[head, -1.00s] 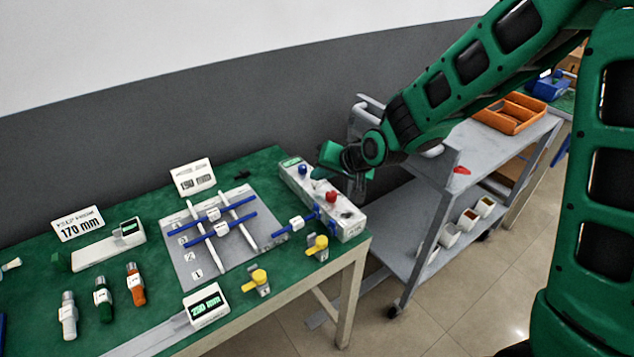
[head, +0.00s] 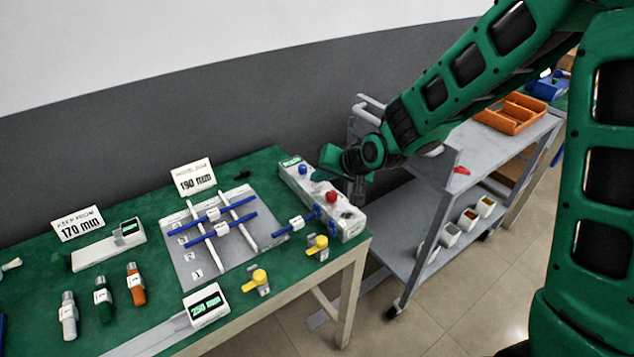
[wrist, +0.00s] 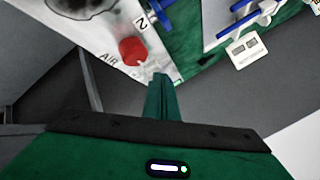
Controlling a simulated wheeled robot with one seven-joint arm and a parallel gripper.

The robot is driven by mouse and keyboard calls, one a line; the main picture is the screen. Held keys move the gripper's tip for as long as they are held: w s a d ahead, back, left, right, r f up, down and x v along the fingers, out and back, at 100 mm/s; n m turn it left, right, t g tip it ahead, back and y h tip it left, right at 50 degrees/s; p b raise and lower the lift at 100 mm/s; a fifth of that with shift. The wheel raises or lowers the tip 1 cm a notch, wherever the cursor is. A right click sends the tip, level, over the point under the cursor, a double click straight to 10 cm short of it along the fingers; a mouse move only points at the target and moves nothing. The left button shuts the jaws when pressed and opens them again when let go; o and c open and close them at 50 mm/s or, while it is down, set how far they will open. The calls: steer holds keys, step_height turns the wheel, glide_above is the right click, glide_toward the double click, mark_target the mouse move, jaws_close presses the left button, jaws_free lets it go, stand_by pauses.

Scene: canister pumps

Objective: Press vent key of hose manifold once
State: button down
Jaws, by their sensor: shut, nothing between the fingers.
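The hose manifold (head: 350,226) is a long white box at the right end of the green table. A blue knob (head: 303,169) and a red knob (head: 331,196) stand on its top. My gripper (head: 320,175) is shut and empty, over the manifold between the two knobs. In the wrist view its closed fingertips (wrist: 161,78) lie over the panel's edge. I cannot make out the vent key or tell whether the fingers touch the top.
A grey board (head: 184,273) with blue and white rods lies left of the manifold. Yellow valves (head: 317,244) stand near the table's front edge. A grey cart (head: 465,150) with an orange tray (head: 510,113) stands to the right, close to my arm.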

steer(key=shift+r, duration=0.85)
steer(key=shift+r, duration=0.15)
steer(key=shift+r, duration=2.35)
